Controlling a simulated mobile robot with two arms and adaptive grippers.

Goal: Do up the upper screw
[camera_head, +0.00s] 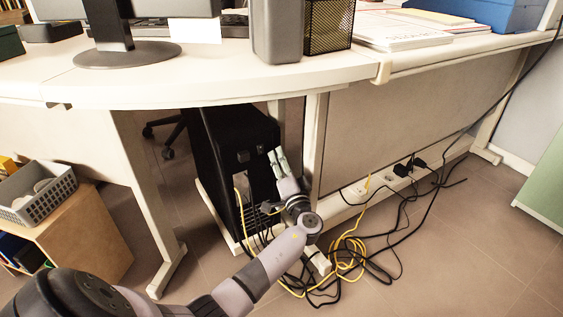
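A black computer tower (212,150) stands upright under the desk, with its back panel toward me and to the right. A yellow cable and several dark cables run from its lower back. My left gripper (277,157) is at the right edge of the tower's back panel, with its pale fingers pointing up. The fingers look close together, but I cannot tell whether they are shut or touch the tower. No screw can be made out at this size; my gripper and wrist hide part of the panel. My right gripper is not in view.
The white desk (200,88) overhangs the tower. A desk leg (313,145) and a grey panel (400,130) stand right of my gripper. Tangled yellow and black cables (345,258) and a power strip lie on the floor. A wooden cabinet (90,240) stands at left.

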